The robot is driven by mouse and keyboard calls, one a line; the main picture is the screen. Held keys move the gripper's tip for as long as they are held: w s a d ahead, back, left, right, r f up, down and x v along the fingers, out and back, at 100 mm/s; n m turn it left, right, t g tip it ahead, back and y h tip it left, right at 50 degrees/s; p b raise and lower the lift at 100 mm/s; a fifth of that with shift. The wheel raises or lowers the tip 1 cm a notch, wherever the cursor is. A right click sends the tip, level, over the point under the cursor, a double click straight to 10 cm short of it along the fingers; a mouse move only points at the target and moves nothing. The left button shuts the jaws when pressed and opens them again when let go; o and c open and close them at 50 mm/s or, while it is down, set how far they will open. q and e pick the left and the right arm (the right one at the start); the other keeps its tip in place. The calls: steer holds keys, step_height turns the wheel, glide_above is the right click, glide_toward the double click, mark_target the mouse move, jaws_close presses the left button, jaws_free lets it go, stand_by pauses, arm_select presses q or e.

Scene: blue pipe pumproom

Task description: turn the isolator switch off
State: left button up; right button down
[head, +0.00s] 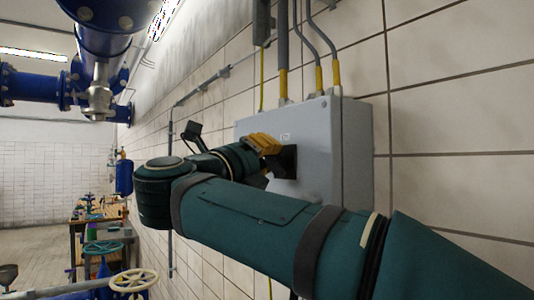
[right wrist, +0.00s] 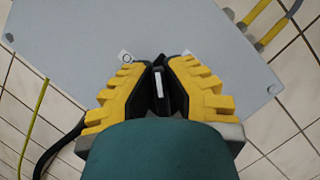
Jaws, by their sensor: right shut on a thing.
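The grey isolator box (head: 315,135) is fixed to the tiled wall. It also fills the upper part of the right wrist view (right wrist: 100,25). My right gripper (head: 276,155) is at the box's front face. In the right wrist view its yellow and black fingers (right wrist: 159,80) are shut on the black isolator switch handle (right wrist: 158,83), which has a white stripe running nearly upright in the picture. A small label with a round mark (right wrist: 126,57) shows left of the fingers. A label on the right is partly hidden. My left gripper is not in view.
Grey conduits with yellow ends (head: 282,82) enter the box's top. A yellow-green cable (head: 262,80) runs beside it. Blue pipes (head: 35,85) hang at the left. Handwheels (head: 133,280) and a wooden bench (head: 75,228) stand lower left.

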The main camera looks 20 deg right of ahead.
steer(key=shift+r+n+y+p, duration=0.1)
steer(key=shift+n+y+p, duration=0.35)
steer(key=shift+n, duration=0.65)
steer(key=shift+w+n+y+p, duration=0.1)
steer(key=shift+n+y+p, duration=0.35)
steer(key=shift+n, duration=0.55)
steer(key=shift+w+f+n+g+y+p, duration=0.15)
steer(key=shift+f+n+y+p, duration=0.15)
steer(key=shift+n+p, duration=0.55)
steer(key=shift+s+f+n+g+y+p, duration=0.15)
steer(key=shift+f+n+y+p, duration=0.1)
steer(key=shift+n+p, duration=0.6)
steer(key=shift+w, duration=0.1)
steer(key=c, duration=1)
jaws_free()
steer(key=shift+f+n, duration=0.1)
steer(key=shift+n, duration=0.2)
steer(key=shift+a, duration=0.15)
steer(key=v, duration=1.2)
